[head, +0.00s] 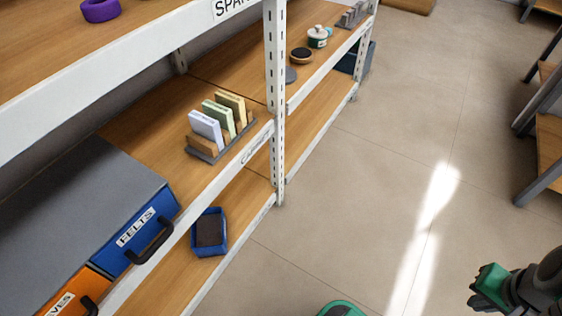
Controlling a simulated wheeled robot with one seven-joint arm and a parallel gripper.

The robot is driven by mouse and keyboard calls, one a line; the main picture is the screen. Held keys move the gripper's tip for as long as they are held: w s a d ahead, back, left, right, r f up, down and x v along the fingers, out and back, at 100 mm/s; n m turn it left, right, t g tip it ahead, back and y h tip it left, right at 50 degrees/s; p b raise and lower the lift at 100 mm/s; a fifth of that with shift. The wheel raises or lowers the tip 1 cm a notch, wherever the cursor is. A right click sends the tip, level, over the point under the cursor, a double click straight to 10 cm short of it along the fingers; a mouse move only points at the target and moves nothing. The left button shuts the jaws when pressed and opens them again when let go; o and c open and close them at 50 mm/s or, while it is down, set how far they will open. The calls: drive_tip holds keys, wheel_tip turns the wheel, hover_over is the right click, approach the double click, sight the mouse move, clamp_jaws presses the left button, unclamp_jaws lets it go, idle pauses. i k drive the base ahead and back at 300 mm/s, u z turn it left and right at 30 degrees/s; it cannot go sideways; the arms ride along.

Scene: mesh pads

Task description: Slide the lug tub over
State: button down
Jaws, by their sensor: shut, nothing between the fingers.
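A small open blue tub (221,230) with a dark filling (210,231) stands on the lowest shelf, just left of the middle white post. No label on it is readable, so I cannot tell for certain that it is the lug tub. Another dark blue container (352,60) is partly hidden at the far end of the shelving. My gripper (474,297) is at the lower right, over the open floor. It is shut and empty, well apart from the shelves and the tub.
A white post (275,110) divides the shelving. A blue BELTS drawer (131,243) and an orange drawer (72,295) with protruding handles are at lower left. A card rack (214,146) stands on the middle shelf. The floor (360,200) is clear; dark-framed shelving (545,140) stands at right.

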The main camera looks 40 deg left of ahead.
sight(208, 233)
drive_tip(key=i, duration=2.45)
drive_tip(key=u, duration=5.65)
drive_tip(key=i, duration=0.5)
